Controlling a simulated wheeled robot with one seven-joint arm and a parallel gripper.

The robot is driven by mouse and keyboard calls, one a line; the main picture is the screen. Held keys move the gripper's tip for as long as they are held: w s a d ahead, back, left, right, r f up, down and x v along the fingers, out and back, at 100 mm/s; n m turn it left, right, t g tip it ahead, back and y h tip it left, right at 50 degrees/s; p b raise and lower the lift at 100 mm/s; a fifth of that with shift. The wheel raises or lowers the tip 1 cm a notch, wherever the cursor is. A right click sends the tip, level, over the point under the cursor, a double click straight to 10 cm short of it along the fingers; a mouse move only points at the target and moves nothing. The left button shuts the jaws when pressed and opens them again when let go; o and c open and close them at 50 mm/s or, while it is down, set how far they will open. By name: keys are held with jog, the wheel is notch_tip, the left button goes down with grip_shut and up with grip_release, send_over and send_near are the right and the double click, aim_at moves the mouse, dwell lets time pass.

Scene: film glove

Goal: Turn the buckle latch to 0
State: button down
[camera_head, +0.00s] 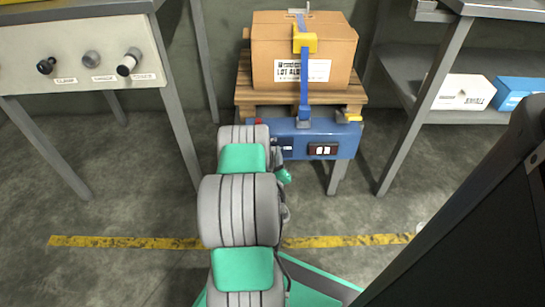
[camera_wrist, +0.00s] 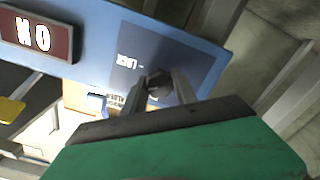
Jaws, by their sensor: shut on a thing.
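A dark round knob (camera_wrist: 159,84) sits on a dark plate on the blue panel (camera_wrist: 95,25) in the wrist view. My gripper (camera_wrist: 160,90) has one finger on each side of the knob and is shut on it. Small white lettering beside the knob is too blurred to read, and the knob's pointing direction cannot be told. In the head view the blue panel (camera_head: 345,143) is on the front of a stand, and my arm partly covers its left side. The fingers are hard to make out there.
A dark red display (camera_wrist: 37,34) with white characters is on the panel. Above it are a pallet (camera_head: 245,97), a cardboard box (camera_head: 270,45), a blue strap (camera_head: 304,80) and a yellow buckle (camera_head: 305,43). A grey control bench (camera_head: 70,65) stands left, shelving (camera_head: 450,55) right.

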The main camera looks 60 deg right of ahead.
jog(key=n+b, duration=0.1)
jog(key=n, duration=0.4)
jog(key=shift+f+n, duration=0.15)
jog(key=shift+n, duration=0.15)
jog(key=n+b, duration=0.1)
jog(key=n, duration=0.4)
jog(key=shift+n, duration=0.3)
jog(key=c, duration=1)
grip_release()
jog(key=b+v, duration=0.1)
jog(key=v, duration=0.7)
